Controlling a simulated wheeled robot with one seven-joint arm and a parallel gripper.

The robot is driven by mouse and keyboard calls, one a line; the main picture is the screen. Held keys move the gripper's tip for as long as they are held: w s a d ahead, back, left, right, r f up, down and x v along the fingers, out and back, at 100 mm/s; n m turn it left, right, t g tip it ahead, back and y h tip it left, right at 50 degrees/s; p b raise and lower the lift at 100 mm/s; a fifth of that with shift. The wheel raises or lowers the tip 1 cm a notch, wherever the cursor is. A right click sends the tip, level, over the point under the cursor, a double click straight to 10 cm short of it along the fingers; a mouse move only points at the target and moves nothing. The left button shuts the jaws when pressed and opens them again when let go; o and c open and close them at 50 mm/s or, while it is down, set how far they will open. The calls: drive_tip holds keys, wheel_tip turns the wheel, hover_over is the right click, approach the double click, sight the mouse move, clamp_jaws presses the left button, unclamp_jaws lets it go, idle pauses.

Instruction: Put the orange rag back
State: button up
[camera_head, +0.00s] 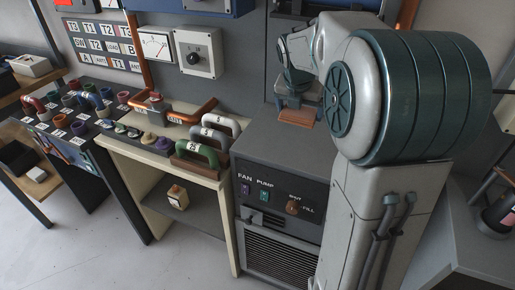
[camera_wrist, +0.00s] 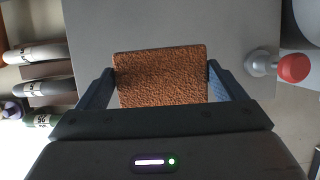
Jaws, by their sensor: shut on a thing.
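The orange rag (camera_wrist: 162,78) is a flat, rough-textured orange-brown square between the two fingers of my gripper (camera_wrist: 160,86) in the wrist view. The gripper is shut on it, a finger at each side edge. In the head view the rag (camera_head: 297,116) shows as a small orange-brown piece under my gripper (camera_head: 295,102), over the grey top of the cabinet with the fan and pump switches. I cannot tell whether the rag touches that top. My arm hides part of the cabinet's right side.
The grey cabinet (camera_head: 262,147) has a mostly clear top. A red-capped knob (camera_wrist: 292,67) stands at its edge in the wrist view. Left of the cabinet, a cream bench (camera_head: 150,149) holds several handled pieces, with a green handle (camera_head: 197,153) nearest. A panel with gauges rises behind.

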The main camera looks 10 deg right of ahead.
hover_over(260, 146)
drive_tip(key=f, duration=0.4)
drive_tip(key=s+f, duration=0.1)
drive_tip(key=f, duration=0.1)
drive_tip(key=shift+a+f+p, duration=0.2)
drive_tip(key=shift+f+p, duration=0.05)
drive_tip(key=shift+p, duration=0.05)
drive_tip(key=shift+a+f, duration=0.15)
drive_tip(key=shift+f, duration=1.95)
drive_tip(key=shift+f, duration=0.15)
drive_tip(key=o, duration=0.9)
drive_tip(key=shift+c, duration=0.2)
drive_tip(key=v, duration=1.1)
drive_tip(key=s+d+f+m+y, duration=0.1)
drive_tip(key=s+m, duration=1.1)
drive_tip(key=m, duration=0.2)
drive_tip(key=s+d+f+m+y, duration=0.1)
drive_tip(key=s+f+m, duration=0.1)
drive_tip(key=s+m, duration=1)
drive_tip(key=m, duration=0.3)
drive_tip(key=shift+d+f+g+y, duration=0.25)
drive_tip(key=shift+f+g+y, duration=0.05)
